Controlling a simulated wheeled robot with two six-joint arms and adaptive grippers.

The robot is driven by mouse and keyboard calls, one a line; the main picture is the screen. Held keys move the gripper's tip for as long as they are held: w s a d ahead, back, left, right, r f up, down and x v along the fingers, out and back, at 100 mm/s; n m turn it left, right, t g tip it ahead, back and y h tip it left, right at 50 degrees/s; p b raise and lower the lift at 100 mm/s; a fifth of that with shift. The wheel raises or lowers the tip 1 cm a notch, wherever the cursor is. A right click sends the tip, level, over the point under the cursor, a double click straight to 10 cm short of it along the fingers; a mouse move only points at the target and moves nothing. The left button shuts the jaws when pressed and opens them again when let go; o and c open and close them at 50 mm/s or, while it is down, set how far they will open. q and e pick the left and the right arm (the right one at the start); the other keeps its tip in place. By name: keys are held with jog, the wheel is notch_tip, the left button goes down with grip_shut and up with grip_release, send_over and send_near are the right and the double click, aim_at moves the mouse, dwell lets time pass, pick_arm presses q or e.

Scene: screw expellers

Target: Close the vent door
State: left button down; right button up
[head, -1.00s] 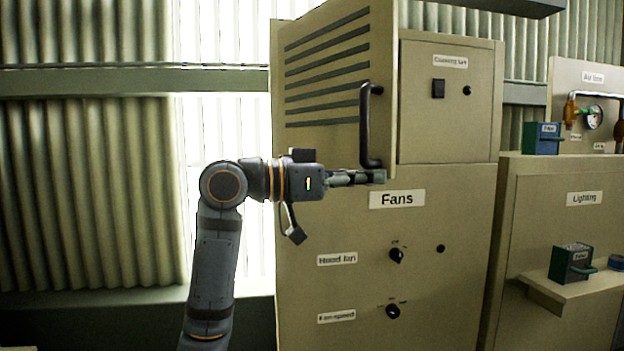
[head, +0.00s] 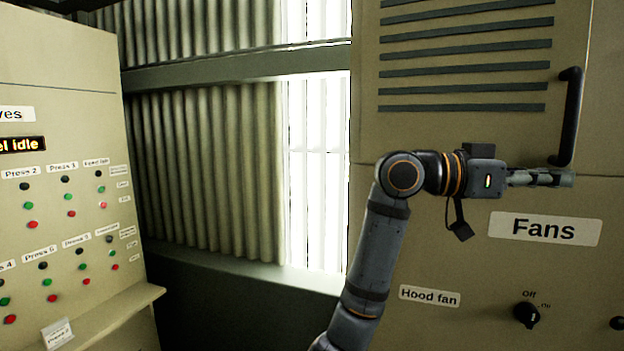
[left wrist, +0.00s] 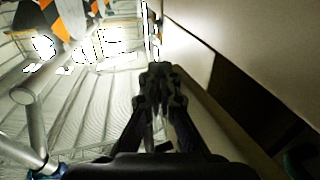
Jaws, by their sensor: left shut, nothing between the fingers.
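The vent door (head: 450,125) is the beige upper panel with dark slats on the Fans cabinet (head: 470,270). In the head view it looks nearly in line with the cabinet front; I cannot tell whether it is fully flush. Its black upright handle (head: 571,115) is at the right edge. My left gripper (head: 570,178) is shut and empty, its fingers pointing right just below the handle's lower end. I cannot tell whether it touches the door. In the left wrist view the shut fingers (left wrist: 160,72) run beside a pale panel with a dark wedge at right. My right gripper is not in view.
The Fans label (head: 543,229) and the Hood fan knob (head: 526,314) are below the gripper. A button panel (head: 70,140) with a ledge stands at the left. Corrugated wall (head: 205,170) and a bright window strip fill the back. There is open room left of my arm.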

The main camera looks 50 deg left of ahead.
pick_arm(q)
jog(key=w, duration=0.1)
jog(key=w+n+t+y, duration=0.1)
jog(key=w+a+y+p, duration=0.1)
jog(key=shift+w+a+r+n+t, duration=0.1)
jog(key=shift+r+n+t, duration=0.2)
jog(key=shift+t, duration=0.1)
jog(key=shift+w+a+f+y, duration=0.15)
jog(key=shift+w+a+y, duration=0.2)
jog(key=shift+w, duration=0.25)
